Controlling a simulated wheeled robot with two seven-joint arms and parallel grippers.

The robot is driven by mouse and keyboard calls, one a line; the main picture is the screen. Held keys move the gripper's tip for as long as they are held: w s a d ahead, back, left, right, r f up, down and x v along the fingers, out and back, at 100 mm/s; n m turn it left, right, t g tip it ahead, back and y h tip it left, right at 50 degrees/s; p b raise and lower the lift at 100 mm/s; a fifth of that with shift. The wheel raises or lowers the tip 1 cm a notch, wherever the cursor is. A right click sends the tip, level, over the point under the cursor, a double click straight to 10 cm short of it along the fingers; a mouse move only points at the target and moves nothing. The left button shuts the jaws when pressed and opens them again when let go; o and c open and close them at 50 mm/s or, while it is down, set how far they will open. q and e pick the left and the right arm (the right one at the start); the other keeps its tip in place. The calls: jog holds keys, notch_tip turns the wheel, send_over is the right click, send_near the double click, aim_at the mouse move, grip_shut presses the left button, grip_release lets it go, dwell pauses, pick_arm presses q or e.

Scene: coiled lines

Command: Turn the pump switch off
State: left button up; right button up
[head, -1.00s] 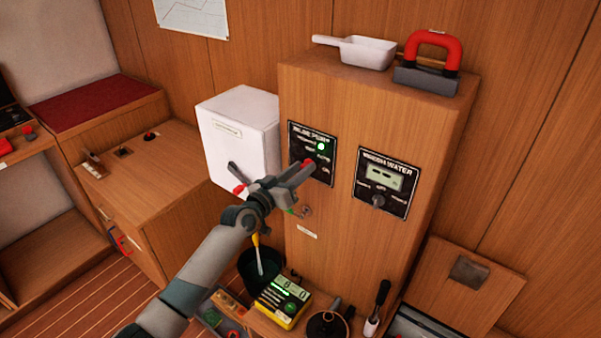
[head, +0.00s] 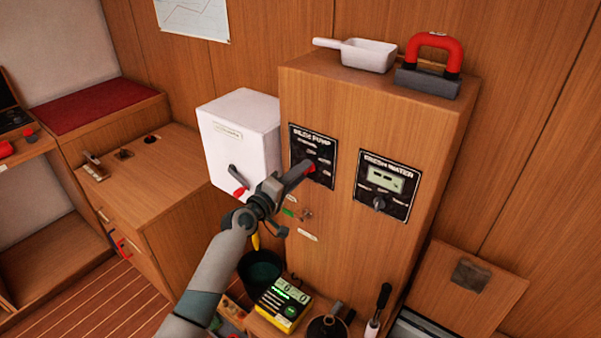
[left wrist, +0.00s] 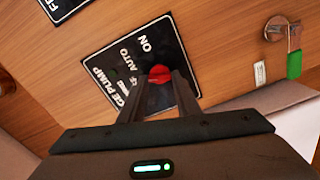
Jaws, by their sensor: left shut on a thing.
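The black BILGE PUMP panel (head: 325,148) is on the front of the wooden cabinet. Its red switch knob (head: 312,168) sits between my left gripper's fingertips (head: 307,172). In the left wrist view, the fingers (left wrist: 158,92) are shut on the red knob (left wrist: 160,73). The printed words ON and AUTO show on the panel (left wrist: 125,80) beside it; the fingers hide part of the panel, and I cannot read exactly where the knob points. No lit lamp shows on the panel. My right gripper is not in view.
The FRESH WATER panel (head: 387,185) is close on the right. A white box (head: 240,140) with a red-tipped lever stands left. Keys with a green tag (left wrist: 294,64) hang below the switch. A bucket (head: 262,268) and yellow meter (head: 283,304) are lower down.

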pick_arm(q)
jog(key=shift+f+n+p, duration=0.1)
jog(key=shift+n+p, duration=0.2)
jog(key=shift+n, duration=1.4)
jog(key=o, duration=1)
jog(key=shift+o, duration=0.2)
jog(key=shift+s+a, duration=0.1)
jog(key=b+v, duration=0.2)
jog(key=v, duration=1.5)
jog(key=shift+b, duration=0.35)
jog(key=shift+a, duration=0.1)
